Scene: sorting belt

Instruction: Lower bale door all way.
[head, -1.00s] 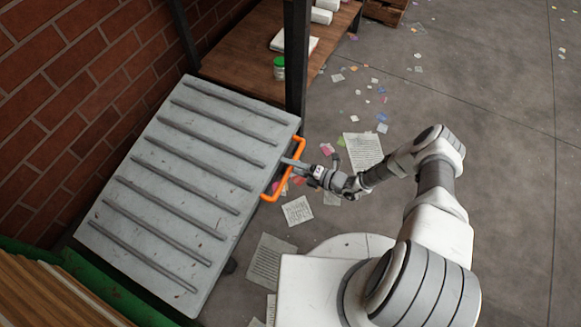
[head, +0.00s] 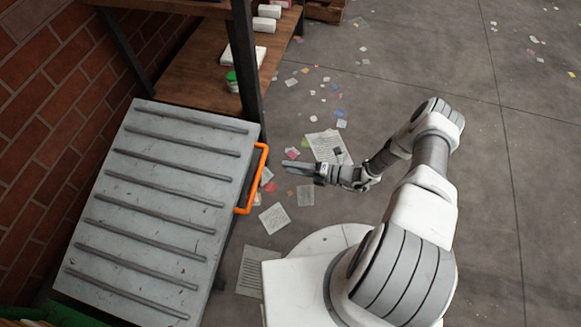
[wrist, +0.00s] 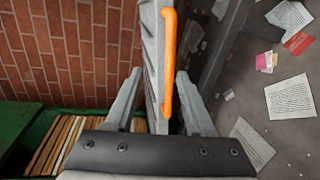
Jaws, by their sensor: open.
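The bale door (head: 160,205) is a grey ribbed metal panel at the left of the head view, with its ribbed face turned up. Its orange handle (head: 263,175) stands out from the right edge. In the wrist view the handle (wrist: 169,60) runs upright along the edge of the door (wrist: 150,50). My gripper (head: 290,167) is open and empty, a short way right of the handle in the head view. In the wrist view my gripper (wrist: 157,95) has one finger on each side of the door edge and handle line, not closed on either.
A wooden shelf (head: 190,75) with a dark post (head: 246,60) stands beyond the door. A green-lidded jar (head: 232,82) sits on it. A brick wall (head: 50,100) is at left. Papers (head: 273,218) lie scattered on the floor. Open floor (head: 420,60) stretches to the right.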

